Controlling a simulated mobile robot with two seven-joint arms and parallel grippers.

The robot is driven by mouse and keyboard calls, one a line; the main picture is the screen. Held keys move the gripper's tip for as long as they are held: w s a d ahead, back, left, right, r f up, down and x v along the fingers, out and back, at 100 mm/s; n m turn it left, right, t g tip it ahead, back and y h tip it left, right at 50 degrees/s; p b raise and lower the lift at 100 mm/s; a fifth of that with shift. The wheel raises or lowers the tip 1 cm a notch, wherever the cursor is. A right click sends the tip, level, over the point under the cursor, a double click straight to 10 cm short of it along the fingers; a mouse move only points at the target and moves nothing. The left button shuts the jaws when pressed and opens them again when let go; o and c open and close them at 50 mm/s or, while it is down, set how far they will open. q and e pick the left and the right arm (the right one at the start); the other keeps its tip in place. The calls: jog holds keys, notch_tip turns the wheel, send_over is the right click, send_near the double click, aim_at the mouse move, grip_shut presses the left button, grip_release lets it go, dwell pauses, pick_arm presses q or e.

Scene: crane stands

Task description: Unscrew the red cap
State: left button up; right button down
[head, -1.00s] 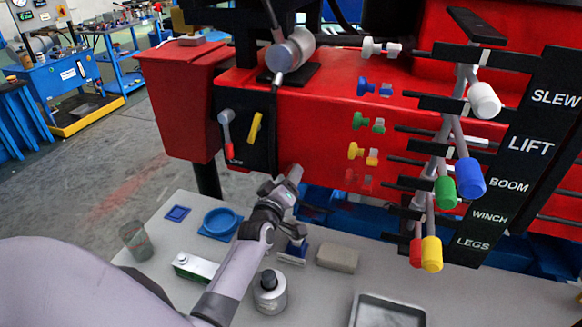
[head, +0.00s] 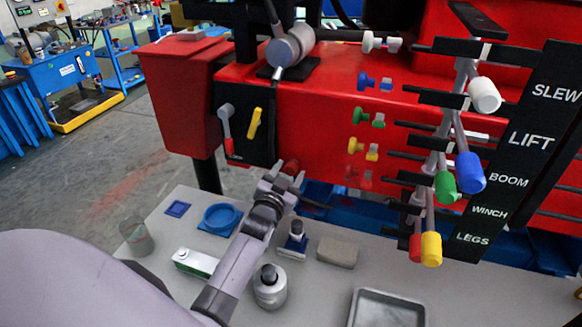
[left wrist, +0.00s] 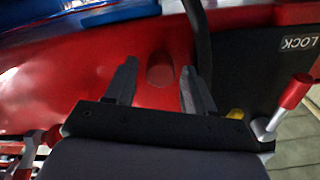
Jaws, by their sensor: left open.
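My left gripper (head: 286,176) is open and points at the cap. In the left wrist view my left gripper (left wrist: 157,90) has its dark fingers apart on either side of the cap, with gaps on both sides. I cannot tell how far the fingertips reach along it. My right gripper is not in view.
A grey table below holds a blue round dish (head: 222,217), a green-and-white carton (head: 194,262), a grey bottle (head: 270,288), a sponge-like block (head: 338,252) and a metal tray (head: 388,310). A red-tipped lever (left wrist: 290,100) and a black hose (left wrist: 198,35) are near the gripper.

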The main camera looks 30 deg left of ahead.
pick_arm(q)
jog(key=m, duration=0.4)
jog(key=m+b, duration=0.1)
jog(key=m, duration=0.3)
grip_shut()
dwell(0.5)
jog(key=n+p, duration=0.1)
jog(key=n, duration=0.1)
jog(key=shift+r+n, duration=0.1)
jog(key=shift+n, duration=1.4)
